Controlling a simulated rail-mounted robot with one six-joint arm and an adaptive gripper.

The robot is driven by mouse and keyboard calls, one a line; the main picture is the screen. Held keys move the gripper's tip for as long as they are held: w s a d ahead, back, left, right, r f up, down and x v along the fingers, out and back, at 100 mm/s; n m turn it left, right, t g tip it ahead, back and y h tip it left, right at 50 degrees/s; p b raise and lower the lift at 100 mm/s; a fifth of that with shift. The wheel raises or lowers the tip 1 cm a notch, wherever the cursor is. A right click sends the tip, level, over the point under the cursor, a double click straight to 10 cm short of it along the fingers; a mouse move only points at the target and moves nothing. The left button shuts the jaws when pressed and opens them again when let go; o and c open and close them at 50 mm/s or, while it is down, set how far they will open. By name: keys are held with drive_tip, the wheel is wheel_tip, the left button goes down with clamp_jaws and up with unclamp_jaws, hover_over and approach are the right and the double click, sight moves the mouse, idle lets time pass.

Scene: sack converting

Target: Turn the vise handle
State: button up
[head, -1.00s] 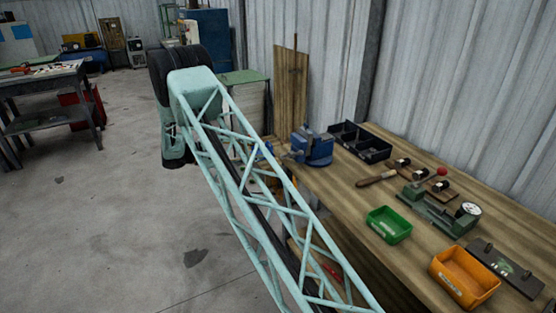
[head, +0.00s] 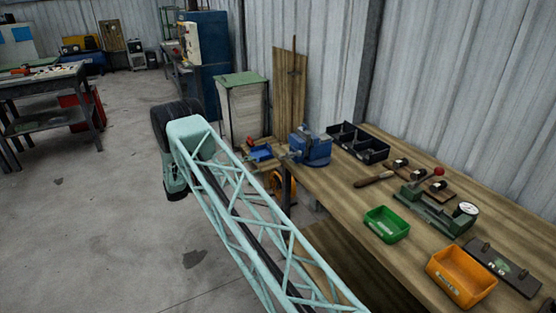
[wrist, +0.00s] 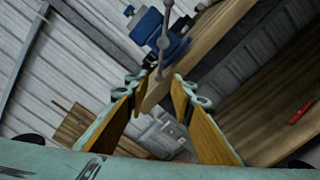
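The blue vise (head: 311,147) sits at the far left end of the wooden workbench in the head view. In the wrist view the vise (wrist: 158,32) is at the top centre, and its grey bar handle (wrist: 166,30) with round ends stands across its front. My gripper (wrist: 160,82) is open in the wrist view, its two fingers apart with nothing held between them. The vise and handle lie beyond the fingertips, apart from them. In the head view the gripper itself does not show; my arm link covers the area below the bench edge.
The workbench (head: 395,190) holds a black divided tray (head: 358,142), a green bin (head: 386,224), an orange bin (head: 461,276) and several tools. A small cabinet (head: 243,108) stands behind the vise end. Open floor (head: 110,220) lies to the left. A corrugated wall is behind the bench.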

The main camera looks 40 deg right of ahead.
sight(283, 157)
drive_tip(key=shift+d, duration=0.15)
drive_tip(key=shift+s+d+b, duration=0.2)
drive_tip(key=shift+s+d, duration=0.25)
drive_tip(key=shift+d, duration=1.75)
drive_tip(key=shift+s+d+b, duration=0.25)
drive_tip(key=shift+s+d, duration=0.2)
drive_tip(key=shift+d, duration=1.75)
drive_tip(key=shift+s+d+b, duration=0.2)
drive_tip(key=shift+s+d, duration=0.25)
drive_tip(key=shift+d, duration=1.75)
clamp_jaws()
